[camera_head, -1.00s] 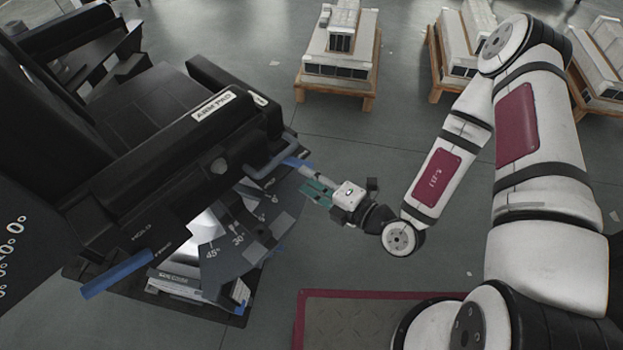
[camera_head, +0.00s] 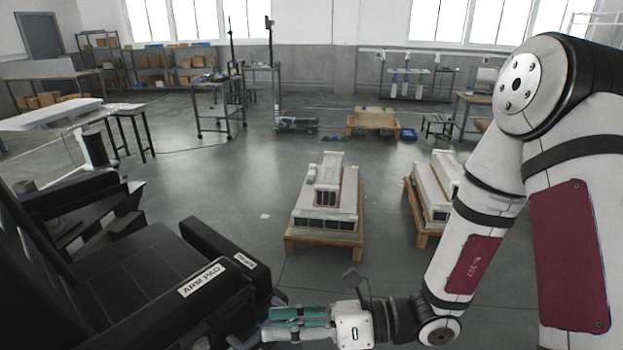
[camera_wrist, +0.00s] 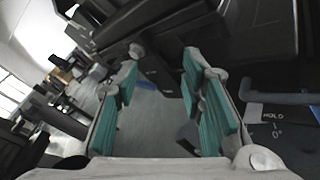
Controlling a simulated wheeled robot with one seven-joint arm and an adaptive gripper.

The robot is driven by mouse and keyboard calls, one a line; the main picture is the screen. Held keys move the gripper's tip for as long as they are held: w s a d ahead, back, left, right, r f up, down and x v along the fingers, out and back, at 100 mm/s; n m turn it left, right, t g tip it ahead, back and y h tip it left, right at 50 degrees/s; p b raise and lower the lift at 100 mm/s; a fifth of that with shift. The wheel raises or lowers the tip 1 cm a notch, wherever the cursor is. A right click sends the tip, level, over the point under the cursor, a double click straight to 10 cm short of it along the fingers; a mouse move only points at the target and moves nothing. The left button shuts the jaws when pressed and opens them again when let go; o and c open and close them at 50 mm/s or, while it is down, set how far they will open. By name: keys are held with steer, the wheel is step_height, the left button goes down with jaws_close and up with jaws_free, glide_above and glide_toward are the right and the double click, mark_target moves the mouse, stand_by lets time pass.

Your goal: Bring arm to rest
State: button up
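My gripper (camera_head: 299,324) is at the lower middle of the head view, beside the front of a black chair (camera_head: 140,275) with an arm pad. In the wrist view my gripper (camera_wrist: 160,100) has its two teal-padded fingers spread apart, with nothing between them. The chair also shows in the wrist view (camera_wrist: 150,20), beyond the fingertips, with a dark handle bar at the right. My arm comes in from the right of the head view, bent at the elbow. Whether the fingers touch the chair is not clear.
Stacked pale column parts lie on a wooden pallet (camera_head: 322,243) ahead, with a second pallet (camera_head: 425,230) to its right. A white-topped table (camera_head: 50,117) stands at the left. Shelves and benches line the far wall.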

steer(key=s+d+r+n+g+h, duration=0.4)
steer(key=s+d+r+n+h, duration=0.35)
steer(key=n, duration=0.75)
steer(key=d+r+n+t+h, duration=0.4)
steer(key=d+n, duration=0.1)
steer(key=d, duration=0.3)
steer(key=s+d+r+n+t+h, duration=0.1)
steer(key=d+r+n+t+h, duration=0.3)
steer(key=d, duration=0.4)
steer(key=shift+s+d+r+n+t+h, duration=0.15)
steer(key=shift+s+r+n+t+h, duration=0.1)
steer(key=shift+r+n+t+h, duration=0.35)
